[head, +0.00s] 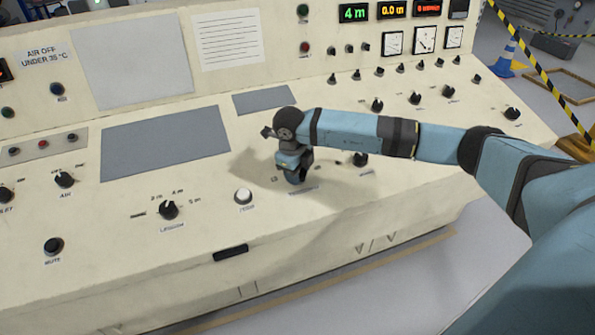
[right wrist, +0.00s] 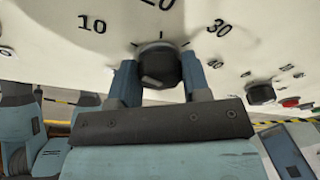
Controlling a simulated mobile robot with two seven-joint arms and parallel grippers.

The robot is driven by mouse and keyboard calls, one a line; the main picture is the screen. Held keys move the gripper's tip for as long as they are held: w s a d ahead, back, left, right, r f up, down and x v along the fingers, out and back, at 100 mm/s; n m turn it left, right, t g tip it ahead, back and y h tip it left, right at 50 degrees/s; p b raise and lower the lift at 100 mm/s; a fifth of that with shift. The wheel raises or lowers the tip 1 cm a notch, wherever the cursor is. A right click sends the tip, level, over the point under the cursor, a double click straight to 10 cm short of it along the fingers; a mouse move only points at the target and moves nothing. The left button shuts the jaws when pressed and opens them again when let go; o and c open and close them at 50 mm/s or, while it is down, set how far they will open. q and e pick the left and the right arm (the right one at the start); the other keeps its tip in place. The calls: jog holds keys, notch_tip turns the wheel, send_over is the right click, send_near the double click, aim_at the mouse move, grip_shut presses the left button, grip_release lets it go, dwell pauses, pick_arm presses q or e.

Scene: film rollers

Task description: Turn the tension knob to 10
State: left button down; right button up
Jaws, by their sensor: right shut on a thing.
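My right gripper (head: 294,172) reaches down to the sloped console panel in the head view and largely hides the knob there. In the right wrist view, the black tension knob (right wrist: 159,66) sits between the two blue fingers of the right gripper (right wrist: 162,78), which is shut on it. Printed numbers 10 (right wrist: 92,26), 20 and 30 (right wrist: 218,29) curve around the knob, with 10 on the left and 20 near the top. Which number its pointer faces is not clear. My left gripper is not in view.
The length knob (head: 168,210) and a white button (head: 243,196) are left of the gripper. Another black knob (head: 361,159) stands close on its right, below my forearm. A green display (head: 353,12) reads 4 m. Flat grey panels lie behind.

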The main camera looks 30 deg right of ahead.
jog(key=o, duration=0.9)
jog(key=r, duration=0.4)
jog(key=a+r, duration=0.1)
jog(key=r, duration=0.4)
jog(key=a+r, duration=0.1)
jog(key=r, duration=0.3)
jog(key=shift+s+r, duration=0.15)
jog(key=shift+r, duration=0.25)
